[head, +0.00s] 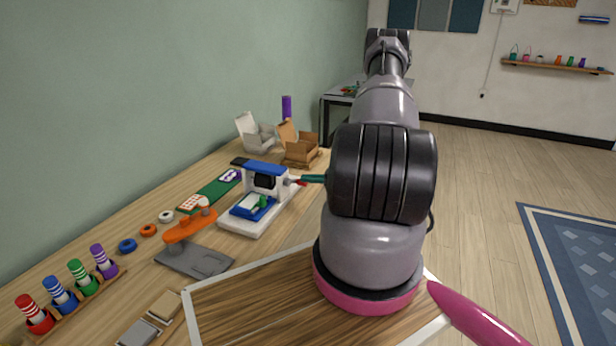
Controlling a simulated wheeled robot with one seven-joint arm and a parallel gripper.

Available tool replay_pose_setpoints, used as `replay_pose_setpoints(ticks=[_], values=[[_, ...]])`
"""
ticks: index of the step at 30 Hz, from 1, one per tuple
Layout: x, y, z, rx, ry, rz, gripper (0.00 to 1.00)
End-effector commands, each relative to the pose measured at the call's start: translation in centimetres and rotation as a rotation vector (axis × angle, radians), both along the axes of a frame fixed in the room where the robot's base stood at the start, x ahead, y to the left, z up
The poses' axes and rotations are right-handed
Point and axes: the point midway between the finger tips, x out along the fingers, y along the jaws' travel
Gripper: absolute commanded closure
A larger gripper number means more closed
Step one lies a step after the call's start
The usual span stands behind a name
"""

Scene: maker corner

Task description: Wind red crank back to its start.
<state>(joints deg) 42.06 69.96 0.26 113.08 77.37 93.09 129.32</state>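A small red part, seemingly the red crank (299,183), shows at the right side of a white machine (282,179) with a blue top on the wooden bench. Its angle cannot be made out. A dark teal piece (315,179) reaches from behind my arm to the red part; it looks like a finger end of my gripper, but I cannot be sure. The rest of my gripper is hidden behind my arm. Whether it is open or shut on the crank does not show. A blue tray (240,212) with a green piece sits on the machine's white base.
An orange-topped tool (190,226) on a grey plate stands left of the machine. Cardboard boxes (303,154) are behind it. Several coloured striped pegs (60,296) stand at the front left. A white-edged wooden panel (245,300) lies near my arm. Open floor lies to the right.

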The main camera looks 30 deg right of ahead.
Motion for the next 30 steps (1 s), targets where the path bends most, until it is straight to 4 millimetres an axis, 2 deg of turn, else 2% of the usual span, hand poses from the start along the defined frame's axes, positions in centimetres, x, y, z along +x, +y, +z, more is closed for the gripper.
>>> replay_pose_setpoints(ticks=[12,30], values=[[-0.1,0.1,-1.2,-0.001,0.000,-0.001,1.00],[-0.1,0.1,-1.4,-0.002,-0.001,-0.002,1.00]])
